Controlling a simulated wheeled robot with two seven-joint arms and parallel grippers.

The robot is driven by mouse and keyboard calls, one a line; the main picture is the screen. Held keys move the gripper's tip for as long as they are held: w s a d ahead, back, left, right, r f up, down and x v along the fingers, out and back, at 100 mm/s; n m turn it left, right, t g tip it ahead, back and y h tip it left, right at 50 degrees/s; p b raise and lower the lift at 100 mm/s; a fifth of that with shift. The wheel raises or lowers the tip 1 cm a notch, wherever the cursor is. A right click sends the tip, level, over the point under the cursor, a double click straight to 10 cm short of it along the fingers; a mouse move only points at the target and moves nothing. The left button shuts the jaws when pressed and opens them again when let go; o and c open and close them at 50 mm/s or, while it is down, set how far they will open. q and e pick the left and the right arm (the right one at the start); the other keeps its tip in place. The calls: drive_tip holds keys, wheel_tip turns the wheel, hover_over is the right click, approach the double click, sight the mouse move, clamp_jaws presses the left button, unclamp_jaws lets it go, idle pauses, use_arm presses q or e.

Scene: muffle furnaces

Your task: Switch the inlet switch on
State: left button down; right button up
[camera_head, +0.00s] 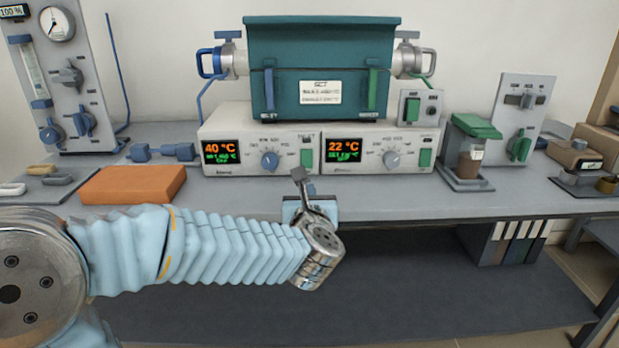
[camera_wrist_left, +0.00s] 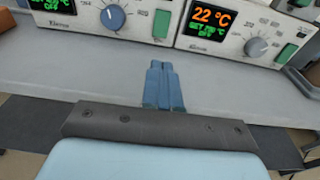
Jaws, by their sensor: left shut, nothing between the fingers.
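Several switches and knobs show, but I cannot read which one is labelled inlet. The left control unit (camera_head: 252,176) reads 40 °C and has a blue knob and a green rocker switch (camera_head: 306,158). The right control unit (camera_head: 382,170) reads 22 °C and has a grey knob and a green rocker switch (camera_head: 425,157). Both displays show OFF in the left wrist view. My left gripper (camera_head: 301,181) is shut and empty, in front of the units near the bench's front edge. Its blue fingers (camera_wrist_left: 162,84) are together, apart from the units. My right gripper is not in view.
A gauge panel (camera_head: 68,80) stands left, a switch panel (camera_head: 521,115) right. An orange block (camera_head: 133,184) lies on the bench (camera_head: 480,203).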

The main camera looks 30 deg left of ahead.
sight(307, 166)
use_arm(q)
drive_tip(key=p+x, duration=0.3)
drive_tip(key=x, duration=1)
drive_tip(key=shift+w+a, duration=0.15)
drive_tip(key=shift+w, duration=0.05)
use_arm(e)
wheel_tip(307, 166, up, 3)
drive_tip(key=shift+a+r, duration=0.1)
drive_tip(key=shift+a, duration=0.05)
